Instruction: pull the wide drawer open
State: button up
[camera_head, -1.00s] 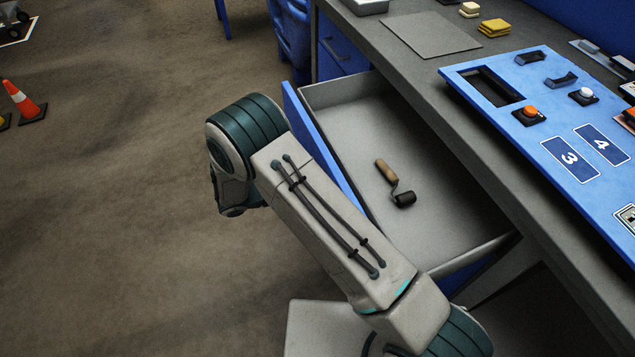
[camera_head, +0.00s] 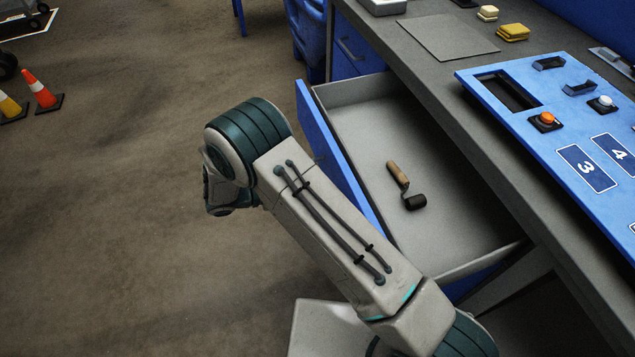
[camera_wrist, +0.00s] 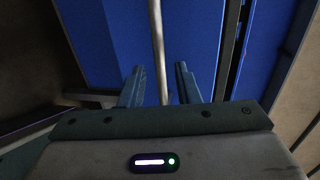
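The wide drawer (camera_head: 455,225) stands well out from under the bench in the head view, its grey inside showing and its blue front (camera_head: 335,155) facing left. In the wrist view, my gripper (camera_wrist: 160,85) faces a blue front (camera_wrist: 120,40) with a pale bar handle (camera_wrist: 157,45). The bar runs between my two fingers, with a gap showing on each side. The fingers are apart and not visibly pressed on it. In the head view my arm hides the gripper and the handle.
The grey bench (camera_head: 455,100) carries a blue panel (camera_head: 545,90) with buttons, a grey mat (camera_head: 447,38) and yellow sponges (camera_head: 512,32). A smaller blue drawer (camera_head: 352,50) is shut beyond the wide drawer. Traffic cones (camera_head: 40,92) stand far left; the floor between is clear.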

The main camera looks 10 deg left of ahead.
jog(key=v, duration=0.9)
jog(key=d+r+m+g+y+p, duration=0.3)
jog(key=d+r+m+g+y, duration=0.4)
jog(key=d+r+m, duration=1.2)
jog(key=s+d+r+m+t+y+p, duration=0.1)
jog(key=s+d+r+m+y+p, duration=0.1)
jog(key=s+d+m, duration=0.4)
jog(key=s+d+r+m+t+y+p, duration=0.1)
jog(key=s+d+r+m+y, duration=0.4)
jog(key=m, duration=1.1)
notch_tip(320, 180, up, 2)
jog(key=s+d+t, duration=0.1)
jog(key=d, duration=0.1)
jog(key=shift+s+d+p, duration=0.2)
jog(key=shift+d+p, duration=0.05)
jog(key=shift+p, duration=0.1)
